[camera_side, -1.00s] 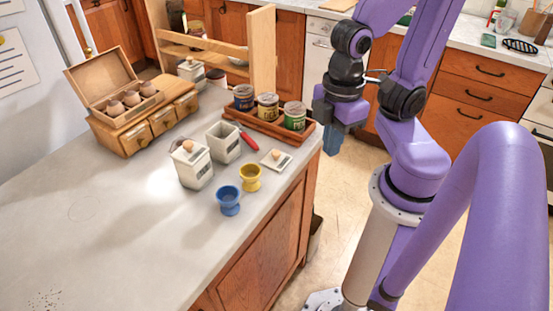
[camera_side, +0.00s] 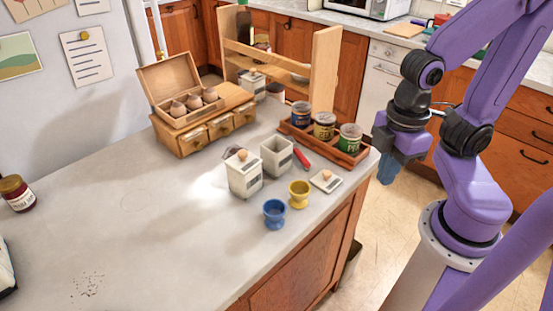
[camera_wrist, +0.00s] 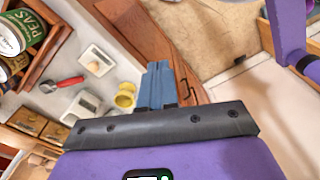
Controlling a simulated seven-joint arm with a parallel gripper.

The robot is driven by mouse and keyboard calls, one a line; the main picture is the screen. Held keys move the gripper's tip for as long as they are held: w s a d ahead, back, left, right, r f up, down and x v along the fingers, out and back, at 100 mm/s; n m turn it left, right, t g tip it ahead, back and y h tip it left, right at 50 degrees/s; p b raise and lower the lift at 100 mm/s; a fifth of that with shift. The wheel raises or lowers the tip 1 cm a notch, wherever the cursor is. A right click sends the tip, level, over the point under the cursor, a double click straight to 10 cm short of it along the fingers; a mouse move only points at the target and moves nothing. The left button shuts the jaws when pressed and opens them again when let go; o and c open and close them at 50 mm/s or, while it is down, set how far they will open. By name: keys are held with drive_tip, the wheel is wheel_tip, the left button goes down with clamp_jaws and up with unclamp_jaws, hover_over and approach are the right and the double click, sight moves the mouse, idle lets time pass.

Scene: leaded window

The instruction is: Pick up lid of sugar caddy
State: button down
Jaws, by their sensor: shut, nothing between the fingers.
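A loose white square lid (camera_side: 326,181) with a wooden knob lies on the counter near its right edge; it also shows in the wrist view (camera_wrist: 97,60). Left of it stands an open, lidless white caddy (camera_side: 276,157). Beside that is a white caddy (camera_side: 244,178) with a wooden-knobbed lid in place. I cannot read the caddy labels to tell which is sugar. My gripper (camera_side: 388,168) is right of the loose lid, beyond the counter edge and apart from everything. Its blue fingers (camera_wrist: 157,84) are together and empty.
A yellow egg cup (camera_side: 299,193) and a blue one (camera_side: 274,213) stand in front of the caddies. A red-handled tool (camera_side: 301,158) lies beside the wooden tray (camera_side: 356,158) of tins. A wooden drawer box (camera_side: 203,130) is behind left. The front left counter is largely clear.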

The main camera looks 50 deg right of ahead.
drive_tip(key=c, duration=0.9)
unclamp_jaws()
drive_tip(key=shift+o, duration=0.2)
wheel_tip(320, 180, up, 5)
drive_tip(key=n, duration=0.5)
hover_over(327, 172)
drive_tip(key=f, duration=1.1)
drive_tip(key=shift+s+f, duration=0.2)
drive_tip(key=shift+f, duration=0.2)
drive_tip(key=shift+w+f, duration=0.15)
drive_tip(key=shift+f, duration=2.55)
